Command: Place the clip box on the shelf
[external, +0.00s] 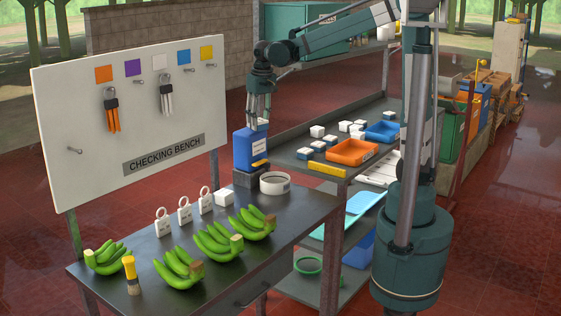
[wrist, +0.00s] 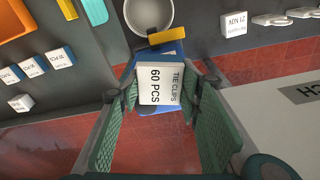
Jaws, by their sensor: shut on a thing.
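In the wrist view the green fingers (wrist: 160,100) are on both sides of the box.
An orange tray (external: 352,152) and a blue tray (external: 382,131) occupy the shelf. The upright checking board (external: 133,120) stands left of my gripper.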

